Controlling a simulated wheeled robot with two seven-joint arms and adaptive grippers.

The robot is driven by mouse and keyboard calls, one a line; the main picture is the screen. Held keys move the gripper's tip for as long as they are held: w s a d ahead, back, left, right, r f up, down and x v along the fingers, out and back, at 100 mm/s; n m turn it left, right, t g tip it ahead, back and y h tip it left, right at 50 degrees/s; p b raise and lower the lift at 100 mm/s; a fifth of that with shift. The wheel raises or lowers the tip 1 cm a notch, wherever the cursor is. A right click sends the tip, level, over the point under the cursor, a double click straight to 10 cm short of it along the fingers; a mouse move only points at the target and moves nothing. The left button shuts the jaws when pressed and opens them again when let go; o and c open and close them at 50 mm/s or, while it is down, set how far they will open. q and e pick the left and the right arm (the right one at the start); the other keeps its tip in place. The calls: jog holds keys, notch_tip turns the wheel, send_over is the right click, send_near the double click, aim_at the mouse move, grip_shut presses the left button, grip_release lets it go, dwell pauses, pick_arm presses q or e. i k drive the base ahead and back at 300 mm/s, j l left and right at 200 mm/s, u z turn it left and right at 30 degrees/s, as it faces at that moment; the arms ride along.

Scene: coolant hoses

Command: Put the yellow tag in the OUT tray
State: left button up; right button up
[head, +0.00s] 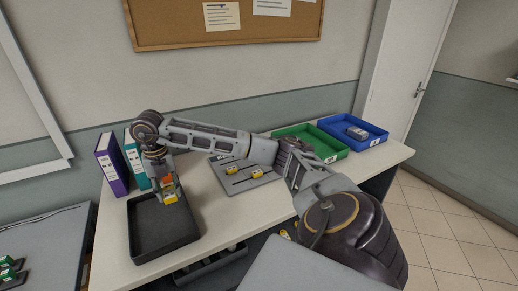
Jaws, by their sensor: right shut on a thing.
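My right arm reaches across the table to the left, and its right gripper (167,190) points down over the black tray (165,232). It is shut on a yellow tag (170,198), which shows at the fingertips over the back right part of the tray. Whether the tag touches the tray floor I cannot tell. A small orange-red patch shows just above the tag. A green tray (310,137) and a blue tray (372,143) stand at the back right; their labels are too small to read. My left gripper is not in view.
A grey board (266,181) with several yellow pieces lies mid-table, partly behind my arm. A purple binder (112,165) and a teal binder (136,160) stand behind the black tray. A grey box (357,133) is in the blue tray. Bare tabletop lies right of the black tray.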

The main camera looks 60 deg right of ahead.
aim_at(316, 145)
jog(key=k+l+z, duration=0.1)
jog(key=l+z, duration=0.2)
jog(key=l, duration=1.15)
jog(key=l+z, duration=0.3)
jog(key=l, duration=1.1)
